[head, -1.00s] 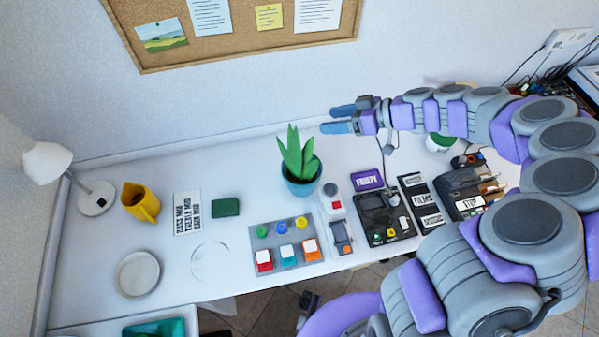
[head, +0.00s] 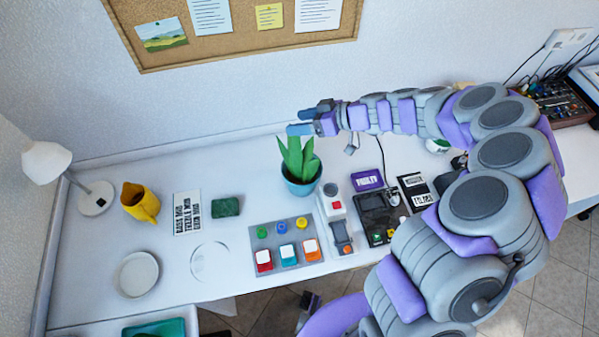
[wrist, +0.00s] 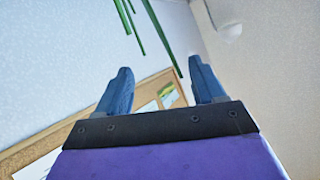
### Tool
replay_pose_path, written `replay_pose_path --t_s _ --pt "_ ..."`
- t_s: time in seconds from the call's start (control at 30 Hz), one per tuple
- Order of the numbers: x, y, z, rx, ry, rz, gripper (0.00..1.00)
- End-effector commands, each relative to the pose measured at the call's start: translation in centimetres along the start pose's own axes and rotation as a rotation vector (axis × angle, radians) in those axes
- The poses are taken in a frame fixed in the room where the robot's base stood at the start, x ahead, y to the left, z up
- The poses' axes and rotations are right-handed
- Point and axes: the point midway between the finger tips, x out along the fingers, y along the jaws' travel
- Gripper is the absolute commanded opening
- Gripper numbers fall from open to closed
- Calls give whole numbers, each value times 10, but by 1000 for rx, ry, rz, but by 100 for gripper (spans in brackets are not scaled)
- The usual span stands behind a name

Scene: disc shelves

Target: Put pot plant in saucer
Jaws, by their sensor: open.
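The pot plant (head: 301,187), green leaves in a blue pot, stands upright on the white table behind the button panel. A round, pale, shallow dish that looks like the saucer (head: 136,274) lies empty at the table's front left. My gripper (head: 302,121) is open and empty, above and just behind the leaves in the head view, its fingers pointing left. The wrist view shows both blue fingers (wrist: 160,90) spread apart, with green leaf tips (wrist: 130,18) at the top of the picture. The pot is out of the wrist view.
A corkboard (head: 240,22) hangs behind.

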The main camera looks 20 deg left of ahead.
Motion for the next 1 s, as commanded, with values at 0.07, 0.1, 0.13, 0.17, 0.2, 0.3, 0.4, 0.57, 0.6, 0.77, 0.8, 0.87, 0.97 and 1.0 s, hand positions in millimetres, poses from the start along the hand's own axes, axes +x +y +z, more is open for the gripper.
replay_pose_path --t_s 0.07,0.1,0.13,0.17,0.2,0.3,0.4,0.57,0.6,0.77,0.8,0.87,0.97,1.0 --pt "-2 0 0 0 1 0 69" --pt "-2 0 0 0 2 0 66" --pt "-2 0 0 0 2 0 63" --pt "-2 0 0 0 2 0 60" --pt "-2 0 0 0 2 0 56" --pt "-1 0 0 0 1 0 47" --pt "0 0 0 0 0 0 37" --pt "0 0 0 1 0 0 22" --pt "0 0 0 1 0 0 18" --pt "1 1 0 1 -1 -1 3" --pt "1 1 0 1 -1 -1 0" --pt "1 1 0 2 -1 -1 0" --pt "1 1 0 2 -1 -1 0" --pt "1 0 0 2 -1 -1 0"
